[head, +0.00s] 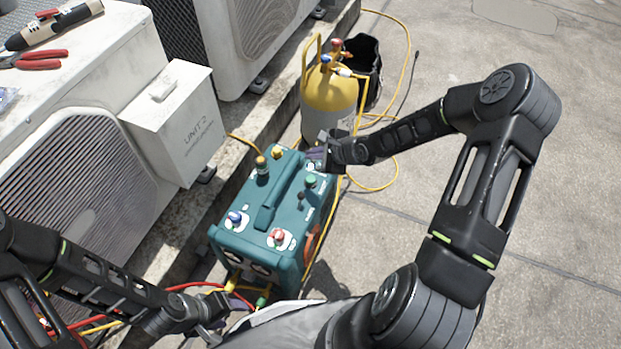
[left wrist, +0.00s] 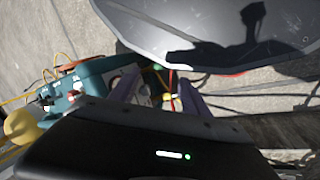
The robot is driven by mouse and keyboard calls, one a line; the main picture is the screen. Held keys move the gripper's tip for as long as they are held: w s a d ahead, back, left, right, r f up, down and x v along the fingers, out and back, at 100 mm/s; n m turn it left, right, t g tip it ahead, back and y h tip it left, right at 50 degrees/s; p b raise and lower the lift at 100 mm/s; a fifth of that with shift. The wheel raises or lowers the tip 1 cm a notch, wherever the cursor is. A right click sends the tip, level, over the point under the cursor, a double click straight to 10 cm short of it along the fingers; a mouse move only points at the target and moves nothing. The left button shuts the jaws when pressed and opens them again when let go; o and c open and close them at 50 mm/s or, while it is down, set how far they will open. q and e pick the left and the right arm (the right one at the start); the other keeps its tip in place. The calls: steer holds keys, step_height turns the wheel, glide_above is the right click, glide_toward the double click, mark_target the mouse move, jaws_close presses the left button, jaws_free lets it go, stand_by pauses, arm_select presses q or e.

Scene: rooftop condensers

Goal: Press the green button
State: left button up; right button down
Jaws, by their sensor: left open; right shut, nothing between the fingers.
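The teal machine (head: 258,228) stands on the ground in the middle of the head view. A green knob or button (head: 310,181) sits on its top at the far right. My right gripper (head: 315,158) is shut and empty, just beyond the green one at the machine's far right corner; I cannot tell whether it touches the machine. My left gripper (head: 222,306) is open and empty, low in front of the machine. In the left wrist view its two purple fingers (left wrist: 158,90) stand apart, with the teal machine (left wrist: 88,84) to their left.
The top also carries a blue knob (head: 235,218) and a red knob (head: 277,236). A yellow cylinder (head: 330,98) stands behind, with a yellow hose (head: 383,187) on the concrete. A white unit box (head: 175,125) is close at left. Open concrete lies to the right.

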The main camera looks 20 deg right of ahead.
steer(key=b, duration=0.8)
glide_above(309, 177)
steer(key=s, duration=0.2)
steer(key=f, duration=0.6)
steer(key=shift+w+d+f, duration=0.1)
steer(key=shift+d+f, duration=0.2)
steer(key=shift+f, duration=1.05)
arm_select(q)
step_height(309, 177, down, 9)
steer(key=w+a, duration=0.1)
steer(key=w, duration=0.1)
steer(key=shift+a+t, duration=0.3)
steer(key=shift+a, duration=0.05)
steer(key=shift+r, duration=0.1)
arm_select(e)
steer(key=shift+f, duration=0.1)
steer(key=shift+f, duration=0.3)
